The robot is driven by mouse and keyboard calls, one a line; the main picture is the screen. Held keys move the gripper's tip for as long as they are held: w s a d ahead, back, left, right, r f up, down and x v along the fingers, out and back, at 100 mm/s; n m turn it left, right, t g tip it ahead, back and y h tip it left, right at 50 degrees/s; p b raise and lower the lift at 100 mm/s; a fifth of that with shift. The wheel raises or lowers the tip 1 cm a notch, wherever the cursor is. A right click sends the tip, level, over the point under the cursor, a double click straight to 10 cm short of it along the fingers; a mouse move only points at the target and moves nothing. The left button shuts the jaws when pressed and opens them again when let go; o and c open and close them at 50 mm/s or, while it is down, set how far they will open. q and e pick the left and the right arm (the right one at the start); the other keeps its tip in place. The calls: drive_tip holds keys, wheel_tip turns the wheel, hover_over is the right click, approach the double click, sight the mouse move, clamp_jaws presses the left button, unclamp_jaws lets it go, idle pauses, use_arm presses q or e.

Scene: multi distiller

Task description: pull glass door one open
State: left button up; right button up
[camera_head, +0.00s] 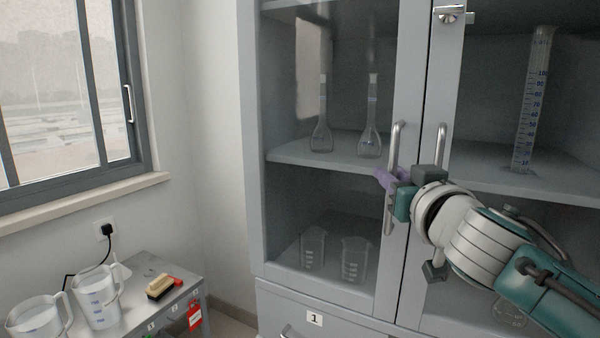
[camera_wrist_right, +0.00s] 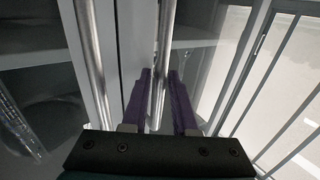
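Glass door one is taken to be the cabinet's left glass door (camera_head: 300,185), in a grey frame above the drawer labelled 1. It looks closed. Its vertical metal handle (camera_head: 389,212) is on its right edge. My right gripper (camera_head: 385,178) is at this handle, its purple fingers near the handle's middle. In the right wrist view the handle (camera_wrist_right: 166,35) passes between the two fingers (camera_wrist_right: 158,95), with a gap visible beside it. The gripper looks open around the bar; finger contact is unclear. My left gripper is not in view.
The right door's handle (camera_head: 440,150) is close beside; it also shows in the wrist view (camera_wrist_right: 88,50). Flasks, beakers and a measuring cylinder (camera_head: 530,100) stand inside the cabinet. A side table (camera_head: 150,262) with jugs stands at lower left, below a window (camera_head: 65,90).

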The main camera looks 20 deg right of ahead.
clamp_jaws()
idle(1.5)
